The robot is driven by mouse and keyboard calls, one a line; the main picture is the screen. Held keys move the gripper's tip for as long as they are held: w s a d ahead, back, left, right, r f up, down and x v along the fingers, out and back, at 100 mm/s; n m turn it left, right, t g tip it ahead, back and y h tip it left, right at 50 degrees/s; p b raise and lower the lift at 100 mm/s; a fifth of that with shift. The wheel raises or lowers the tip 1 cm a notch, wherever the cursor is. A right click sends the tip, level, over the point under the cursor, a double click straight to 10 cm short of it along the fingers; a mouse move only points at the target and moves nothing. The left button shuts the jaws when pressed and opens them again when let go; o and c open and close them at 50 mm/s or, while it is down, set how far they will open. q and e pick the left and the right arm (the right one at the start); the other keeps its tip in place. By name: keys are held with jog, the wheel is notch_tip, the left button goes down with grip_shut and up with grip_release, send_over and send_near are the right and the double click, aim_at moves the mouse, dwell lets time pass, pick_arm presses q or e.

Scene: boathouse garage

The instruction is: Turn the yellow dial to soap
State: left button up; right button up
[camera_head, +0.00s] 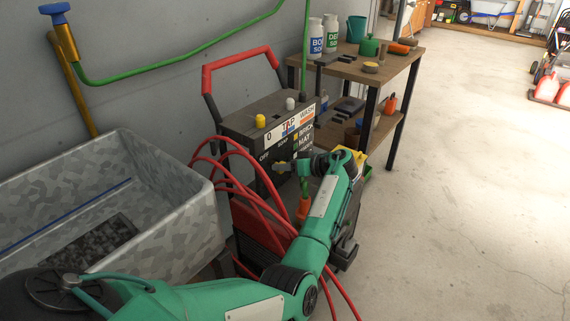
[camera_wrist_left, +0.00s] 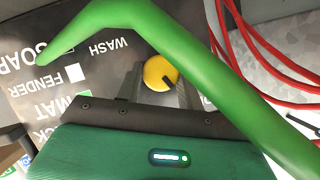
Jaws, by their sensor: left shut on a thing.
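The yellow dial (camera_wrist_left: 158,72) is a round knob on a dark panel in the left wrist view, where the lettering appears upside down. A small dark mark sits at its lower right edge. My left gripper (camera_wrist_left: 159,88) has its grey fingers on either side of the dial and is shut on it. In the head view my left gripper (camera_head: 279,167) is at the front of the grey washer box (camera_head: 245,122), below the words OFF and SOAP, and seems to cover the dial. My right gripper is out of view.
A green hose (camera_wrist_left: 205,65) crosses close before the wrist camera. Red hoses (camera_head: 222,160) loop beside my arm. A grey sink (camera_head: 165,225) is left, a bench (camera_head: 395,65) behind right.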

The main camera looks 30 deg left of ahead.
pick_arm(q)
jog(key=shift+w+f+m+g+y, duration=0.15)
jog(key=shift+m+g+y, duration=0.2)
jog(key=shift+m+g, duration=0.65)
jog(key=shift+w+m+g+y, duration=0.1)
jog(key=shift+m+g+y, duration=0.3)
jog(key=shift+m, duration=1.1)
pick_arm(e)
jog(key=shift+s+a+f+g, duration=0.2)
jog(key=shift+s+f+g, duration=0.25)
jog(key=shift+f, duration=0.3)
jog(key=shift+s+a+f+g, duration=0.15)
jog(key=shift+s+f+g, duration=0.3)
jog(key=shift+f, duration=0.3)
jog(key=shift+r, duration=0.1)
pick_arm(q)
jog(key=o, duration=1)
jog(key=shift+c, duration=0.2)
